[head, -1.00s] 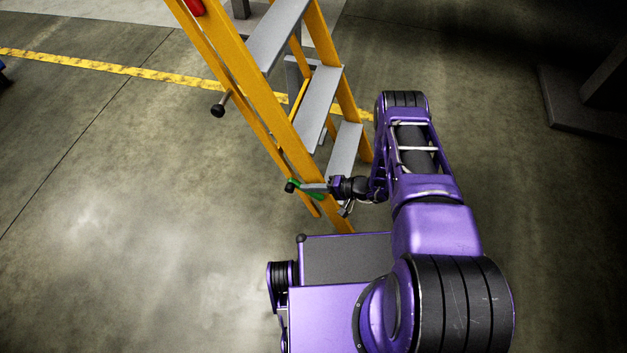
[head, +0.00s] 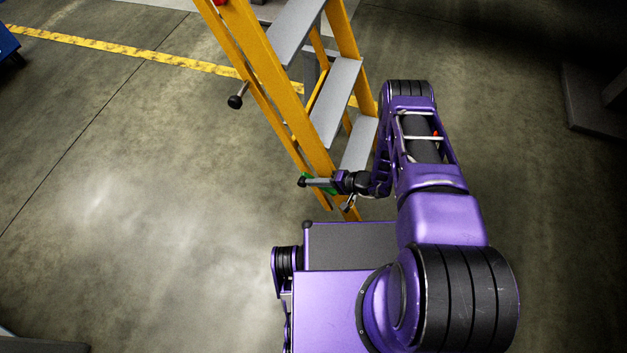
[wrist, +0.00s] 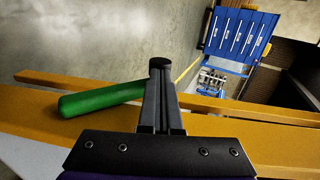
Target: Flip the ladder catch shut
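The ladder catch looks to be the green bar (wrist: 100,99) lying across the orange ladder rail in the wrist view; its right end meets my gripper's fingers. In the head view only small bits of the green bar (head: 333,190) show around my gripper (head: 305,182). The orange stepladder (head: 262,75) with grey treads stands in front of me. My gripper (wrist: 161,66) has its fingers together, their dark tips beside the bar and over the rail. I see nothing clearly held between them. The bar's far end is hidden behind the fingers.
A black knob on a short rod (head: 236,101) sticks out from the ladder's left rail. A blue cabinet (wrist: 240,38) stands beyond the ladder in the wrist view.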

